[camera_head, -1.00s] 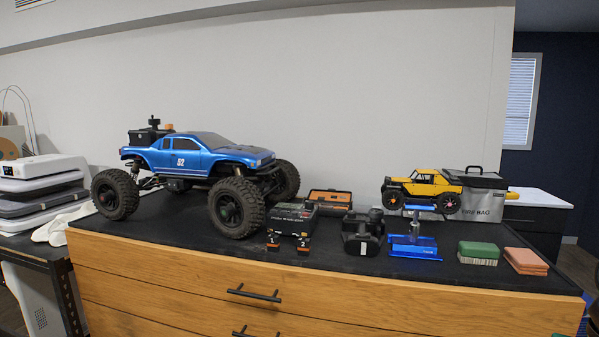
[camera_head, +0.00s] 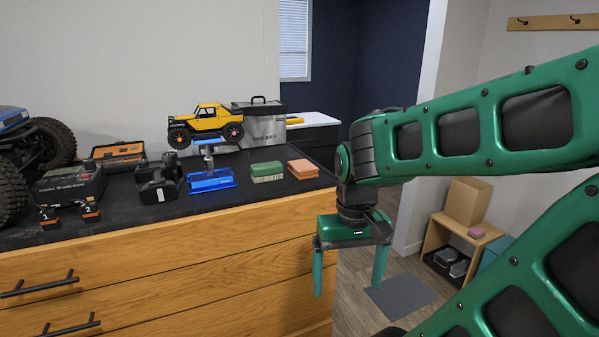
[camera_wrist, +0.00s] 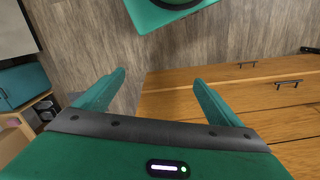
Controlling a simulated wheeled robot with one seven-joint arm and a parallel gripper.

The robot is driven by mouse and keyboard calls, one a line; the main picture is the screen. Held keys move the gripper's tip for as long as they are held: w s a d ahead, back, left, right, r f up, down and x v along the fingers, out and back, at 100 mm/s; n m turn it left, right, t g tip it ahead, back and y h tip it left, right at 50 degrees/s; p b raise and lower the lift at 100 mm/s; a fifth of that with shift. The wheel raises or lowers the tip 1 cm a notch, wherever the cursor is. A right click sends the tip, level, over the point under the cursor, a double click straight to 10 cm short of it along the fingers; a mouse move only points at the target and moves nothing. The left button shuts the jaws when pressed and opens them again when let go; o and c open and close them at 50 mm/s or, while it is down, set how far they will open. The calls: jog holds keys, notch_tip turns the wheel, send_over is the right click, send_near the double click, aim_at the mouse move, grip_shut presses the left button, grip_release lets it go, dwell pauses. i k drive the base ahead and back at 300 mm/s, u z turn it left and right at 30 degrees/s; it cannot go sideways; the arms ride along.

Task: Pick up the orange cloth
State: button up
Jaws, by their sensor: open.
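The orange cloth (camera_head: 303,169) is a small folded stack lying on the black top of the wooden dresser, near its right end in the head view. A green folded cloth (camera_head: 267,171) lies just left of it, with a small gap. My gripper (camera_head: 348,285) is open and empty, pointing down beside the dresser's right end, lower than its top and right of the orange cloth. In the wrist view my open fingers (camera_wrist: 160,88) have floor and dresser drawers beyond them; the orange cloth is not visible there.
A blue stand (camera_head: 210,181) holds a yellow toy truck (camera_head: 206,119) left of the cloths. The dresser front (camera_head: 200,250) has protruding handles. A low shelf (camera_head: 450,235) stands at the right, with open floor before it.

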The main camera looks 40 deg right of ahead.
aim_at(302, 170)
jog(key=u, duration=1.8)
jog(key=k, duration=1.1)
jog(key=z, duration=2.3)
jog(key=i, duration=0.9)
jog(key=z, duration=0.05)
